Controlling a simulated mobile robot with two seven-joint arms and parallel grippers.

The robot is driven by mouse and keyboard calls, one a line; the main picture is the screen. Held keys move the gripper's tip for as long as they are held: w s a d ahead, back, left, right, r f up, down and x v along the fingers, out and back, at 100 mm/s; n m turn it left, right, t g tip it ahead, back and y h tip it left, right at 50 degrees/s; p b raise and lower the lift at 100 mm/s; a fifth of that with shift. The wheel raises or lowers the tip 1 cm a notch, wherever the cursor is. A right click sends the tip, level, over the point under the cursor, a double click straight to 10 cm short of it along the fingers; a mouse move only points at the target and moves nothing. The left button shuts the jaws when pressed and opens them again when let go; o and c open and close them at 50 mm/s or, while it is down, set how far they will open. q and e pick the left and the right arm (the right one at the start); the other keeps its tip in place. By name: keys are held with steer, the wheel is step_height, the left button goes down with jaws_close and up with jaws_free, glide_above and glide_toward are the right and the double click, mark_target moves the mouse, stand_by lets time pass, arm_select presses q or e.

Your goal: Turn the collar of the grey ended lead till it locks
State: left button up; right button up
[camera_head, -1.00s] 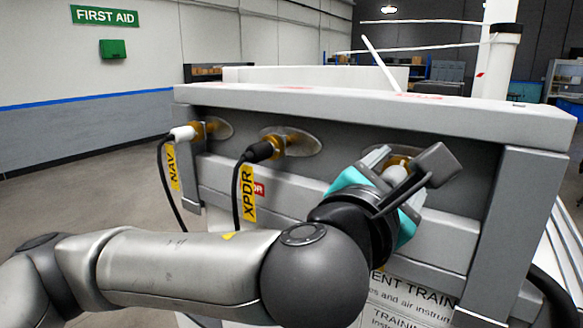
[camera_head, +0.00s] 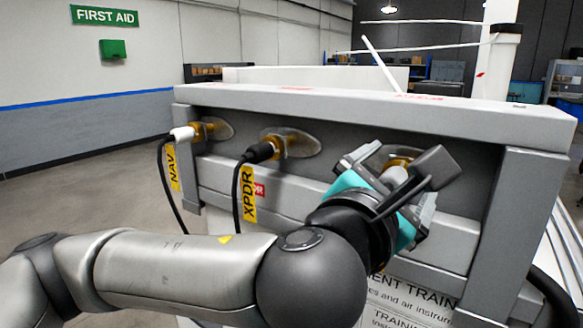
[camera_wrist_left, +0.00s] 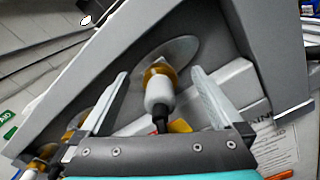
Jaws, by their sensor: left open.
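The light grey plug end (camera_head: 395,176) of the right-hand lead sits on a brass socket on the recessed panel. In the left wrist view the pale grey plug (camera_wrist_left: 158,92) points into the brass collar fitting (camera_wrist_left: 160,70), with its black cable below. My left gripper (camera_head: 393,180) is open around this plug. In the wrist view its fingers (camera_wrist_left: 160,76) stand on either side, with a visible gap to each. The head view partly hides the plug behind the gripper and a dark wrist part. Whether the collar is locked cannot be told. My right gripper is not in view.
A white-ended lead tagged NAV (camera_head: 183,133) and a black-ended lead tagged XPDR (camera_head: 260,152) are on sockets to the left. The grey stand's top ledge (camera_head: 350,106) overhangs the sockets, and its right post (camera_head: 515,220) is close to the gripper.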

mark_target(389, 186)
arm_select(q)
steer(key=shift+v, duration=2.3)
